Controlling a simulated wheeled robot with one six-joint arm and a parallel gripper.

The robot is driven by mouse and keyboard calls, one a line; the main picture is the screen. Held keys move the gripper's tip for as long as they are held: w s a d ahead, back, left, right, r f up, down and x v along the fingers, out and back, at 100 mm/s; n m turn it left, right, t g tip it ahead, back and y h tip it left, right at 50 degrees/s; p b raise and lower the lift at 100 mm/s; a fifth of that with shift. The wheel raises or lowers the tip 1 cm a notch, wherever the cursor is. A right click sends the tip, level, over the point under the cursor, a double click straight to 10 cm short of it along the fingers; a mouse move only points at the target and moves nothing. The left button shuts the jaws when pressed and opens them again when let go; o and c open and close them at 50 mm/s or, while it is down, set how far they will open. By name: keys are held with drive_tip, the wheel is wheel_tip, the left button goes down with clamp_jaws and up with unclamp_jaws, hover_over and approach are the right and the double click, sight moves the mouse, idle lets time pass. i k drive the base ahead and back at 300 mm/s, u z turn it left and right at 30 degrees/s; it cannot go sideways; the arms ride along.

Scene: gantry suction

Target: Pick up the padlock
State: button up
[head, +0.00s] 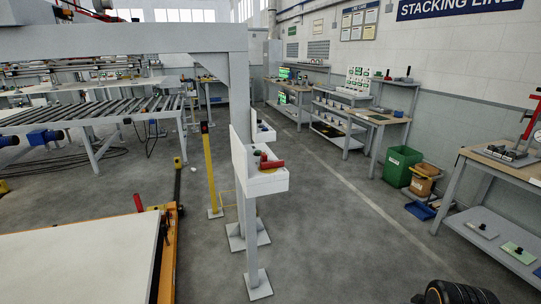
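I cannot clearly pick out a padlock in the head view. A small red object (271,163) lies on a light grey shelf box (268,184) fixed to the gantry post, with a small dark greenish piece beside it. It is too small to tell whether it is the padlock. My gripper cannot be made out in this view. A dark rounded part with orange marks shows at the bottom right edge, cut off by the frame.
The grey gantry post (239,120) stands mid-view. A yellow post (209,170) stands left of it. An orange-edged platform with a pale panel (80,262) fills the lower left. Workbenches, a green bin (401,166) and a brown bin (425,180) line the right. The central floor (335,225) is clear.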

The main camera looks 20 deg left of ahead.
sight(264, 158)
drive_tip(key=i, duration=2)
drive_tip(key=u, duration=2.2)
drive_tip(key=i, duration=0.5)
